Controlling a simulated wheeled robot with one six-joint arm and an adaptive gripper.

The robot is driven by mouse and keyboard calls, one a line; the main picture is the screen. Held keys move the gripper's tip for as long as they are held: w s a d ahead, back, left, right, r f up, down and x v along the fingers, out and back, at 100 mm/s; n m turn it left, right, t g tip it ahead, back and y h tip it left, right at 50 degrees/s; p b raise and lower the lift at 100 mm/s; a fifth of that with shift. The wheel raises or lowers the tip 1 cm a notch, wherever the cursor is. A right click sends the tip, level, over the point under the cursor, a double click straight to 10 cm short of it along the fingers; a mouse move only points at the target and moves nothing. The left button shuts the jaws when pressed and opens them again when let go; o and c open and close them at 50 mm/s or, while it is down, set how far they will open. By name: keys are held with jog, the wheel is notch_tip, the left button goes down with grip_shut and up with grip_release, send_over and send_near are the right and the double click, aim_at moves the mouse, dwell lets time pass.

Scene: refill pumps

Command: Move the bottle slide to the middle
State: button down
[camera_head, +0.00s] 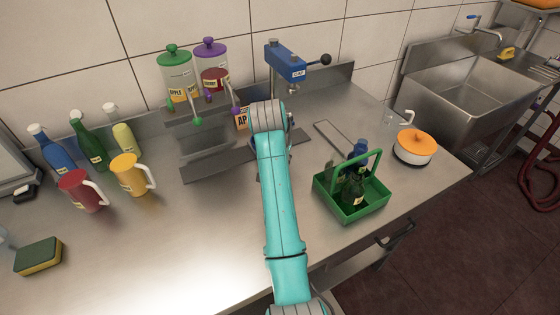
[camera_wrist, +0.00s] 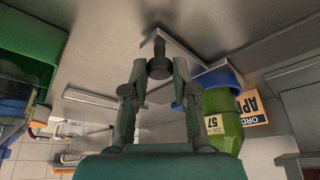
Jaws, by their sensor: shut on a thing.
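In the wrist view my gripper (camera_wrist: 158,76) is closed around the dark round knob of the bottle slide (camera_wrist: 160,66). Its metal body joins the knob just beyond my fingertips. A green bottle (camera_wrist: 223,118) labelled 57 stands beside my right-hand finger, with a blue round part (camera_wrist: 218,78) at its end; I cannot tell how that part joins the slide. In the head view my arm hides the gripper, the knob and most of the bottle. The dark rail (camera_head: 215,170) runs along the counter below the dispensers.
Green (camera_head: 175,70) and purple (camera_head: 211,60) lidded dispensers stand behind the rail. The blue CAP press (camera_head: 287,62) is to their right. An order card (camera_head: 242,119) stands by my arm.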

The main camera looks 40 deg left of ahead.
jog(key=c, duration=0.9)
grip_release()
jog(key=shift+c, duration=0.2)
jog(key=v, duration=1.1)
jog(key=shift+s+r, duration=0.25)
jog(key=shift+r, duration=0.1)
